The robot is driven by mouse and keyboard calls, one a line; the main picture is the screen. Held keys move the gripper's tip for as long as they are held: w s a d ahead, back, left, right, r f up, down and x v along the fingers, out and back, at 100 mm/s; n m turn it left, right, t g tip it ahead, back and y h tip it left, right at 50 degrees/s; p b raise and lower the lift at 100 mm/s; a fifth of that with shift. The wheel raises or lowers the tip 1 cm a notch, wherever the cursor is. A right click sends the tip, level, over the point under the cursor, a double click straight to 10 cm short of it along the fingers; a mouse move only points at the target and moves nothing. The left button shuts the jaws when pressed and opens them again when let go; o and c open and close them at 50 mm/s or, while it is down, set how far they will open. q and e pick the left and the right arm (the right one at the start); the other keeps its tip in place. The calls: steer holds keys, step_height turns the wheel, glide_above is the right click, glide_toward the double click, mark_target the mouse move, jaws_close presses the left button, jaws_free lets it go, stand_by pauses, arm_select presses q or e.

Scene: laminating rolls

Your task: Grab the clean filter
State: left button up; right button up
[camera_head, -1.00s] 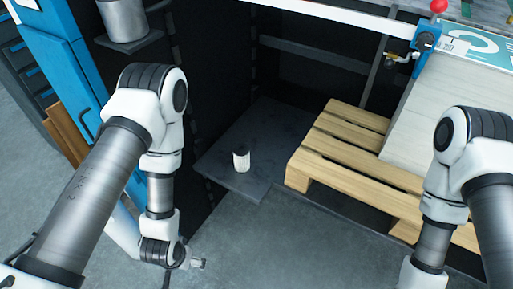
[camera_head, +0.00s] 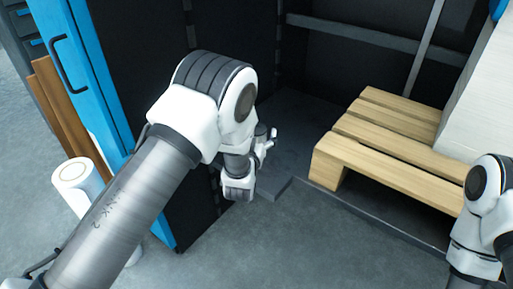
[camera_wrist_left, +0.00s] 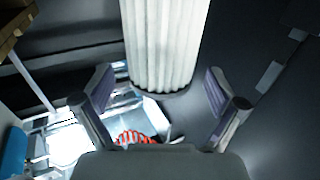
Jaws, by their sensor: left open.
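The clean filter (camera_wrist_left: 165,40) is a white pleated cylinder with a dark rim, large in the left wrist view at the top middle. My left gripper (camera_head: 269,141) is open over the dark shelf (camera_head: 296,150) in the head view. In the left wrist view its two fingers (camera_wrist_left: 158,92) stand apart on either side of the filter's line, with a gap on each side. How deep the filter sits between them is hard to tell. In the head view my left arm hides the filter. My right arm shows at the right edge, its gripper out of frame.
A wooden pallet (camera_head: 385,138) lies right of the shelf, with a pale stack (camera_head: 472,90) on it. A blue cabinet door (camera_head: 82,60) with a black handle stands at the left. Grey floor (camera_head: 300,245) is clear in front.

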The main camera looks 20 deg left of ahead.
arm_select(q)
steer(key=shift+w+a, duration=0.15)
steer(key=shift+w, duration=0.7)
steer(key=c, duration=1.5)
